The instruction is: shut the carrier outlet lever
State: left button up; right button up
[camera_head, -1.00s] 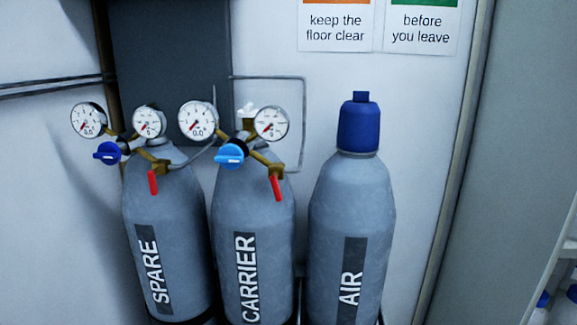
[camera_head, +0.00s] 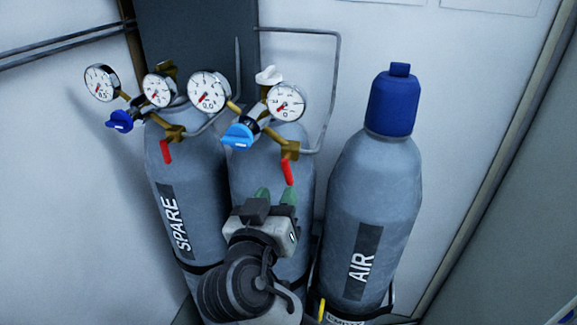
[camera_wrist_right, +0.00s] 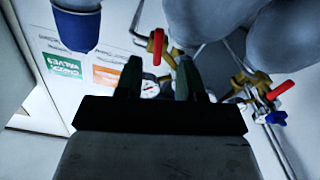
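The carrier outlet lever (camera_head: 288,172) is a red handle hanging down from the brass outlet valve (camera_head: 290,149) of the middle cylinder (camera_head: 270,166). It also shows in the right wrist view (camera_wrist_right: 157,47), ahead of and between the fingers in the picture. My right gripper (camera_head: 276,196) is in front of the middle cylinder, just below the lever, with green fingertips pointing up. Its two fingers stand apart with nothing between them; the wrist view shows the open gap (camera_wrist_right: 157,84). It covers the CARRIER label. My left gripper is not in view.
The SPARE cylinder (camera_head: 192,180) stands at left with its own red lever (camera_head: 166,152) and blue knob (camera_head: 120,121). The blue-capped AIR cylinder (camera_head: 372,215) stands close at right. Gauges (camera_head: 208,92) and a light blue knob (camera_head: 238,137) sit above my gripper. A bent pipe (camera_head: 336,90) runs behind.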

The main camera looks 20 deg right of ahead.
aim_at(287, 179)
jog(key=p+x, duration=0.2)
jog(key=x, duration=0.4)
jog(key=shift+d, duration=0.3)
jog(key=shift+w+d, duration=0.1)
jog(key=shift+w, duration=0.2)
grip_shut()
jog(key=shift+f, duration=0.1)
